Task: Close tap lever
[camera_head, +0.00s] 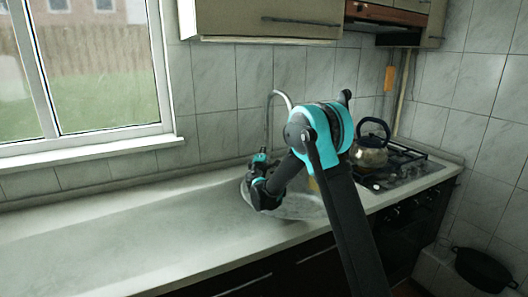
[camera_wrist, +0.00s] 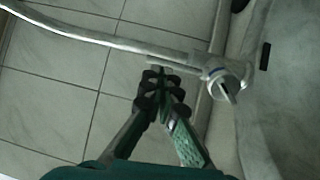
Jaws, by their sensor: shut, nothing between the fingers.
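The metal tap shows in the wrist view, with its round body (camera_wrist: 228,76) right of my fingertips and its long curved spout (camera_wrist: 95,37) running to the upper left. A short thin bar (camera_wrist: 182,66), which looks like the tap lever, extends left from the body, just beyond my fingertips. My gripper (camera_wrist: 163,82) is shut and empty; I cannot tell whether it touches the bar. In the head view the spout (camera_head: 270,112) arches up against the tiles, and my gripper (camera_head: 261,158) is at its base. My arm and gripper hide the lever there.
The round sink (camera_head: 300,207) lies partly behind my arm. A kettle (camera_head: 370,153) stands on the gas hob (camera_head: 395,170) at the right. A wall cabinet (camera_head: 265,20) hangs above. The countertop (camera_head: 120,235) to the left is clear. A dark pot (camera_head: 484,270) sits low at the right.

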